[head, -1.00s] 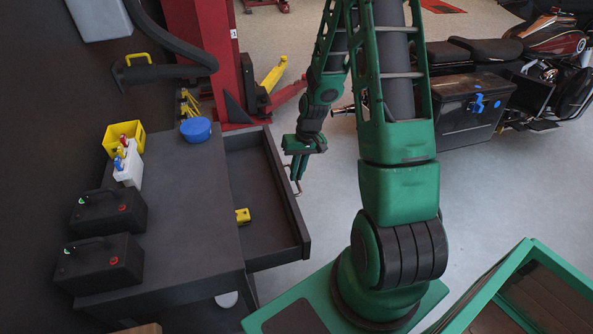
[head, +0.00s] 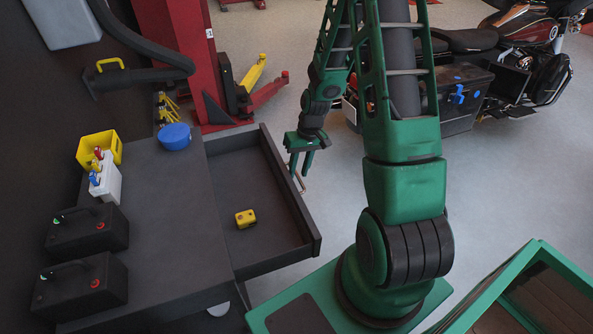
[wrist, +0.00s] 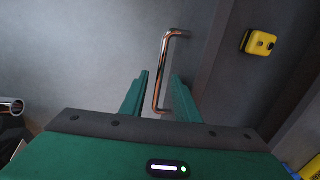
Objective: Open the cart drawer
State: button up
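The cart (head: 175,215) is dark, and its drawer (head: 288,190) stands pulled far out on the right side. The metal bar handle (head: 302,184) is on the drawer's outer front face. My gripper (head: 300,174) is at that handle, pointing down, with its two green fingers apart. In the wrist view the handle (wrist: 163,75) runs in the gap between the fingers of my gripper (wrist: 160,76). It looks clear of both fingers. The depth of the fingers around it is hard to tell.
A yellow block (head: 245,218) lies in the drawer; it also shows in the wrist view (wrist: 259,43). On the cart stand a blue bowl (head: 174,136), a yellow bin (head: 97,147) and black batteries (head: 88,230). A green-framed box (head: 535,290) stands front right. A motorcycle (head: 500,60) is behind.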

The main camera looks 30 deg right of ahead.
notch_tip(320, 180, up, 10)
jog(key=d, duration=0.2)
jog(key=shift+s+r, duration=0.15)
jog(key=shift+r, duration=0.1)
dwell(0.3)
dwell(0.4)
jog(key=s+r+m, duration=0.1)
jog(key=s+r, duration=0.4)
jog(key=s, duration=0.4)
jog(key=s+r+m+h, duration=0.1)
jog(key=s+r, duration=0.5)
jog(key=s, duration=0.3)
jog(key=s+r+m+h, duration=0.1)
jog(key=s+r+m, duration=0.1)
jog(key=s+r, duration=0.4)
jog(key=shift+s+d+r, duration=0.15)
jog(key=shift+s+d, duration=0.2)
jog(key=shift+s, duration=1.1)
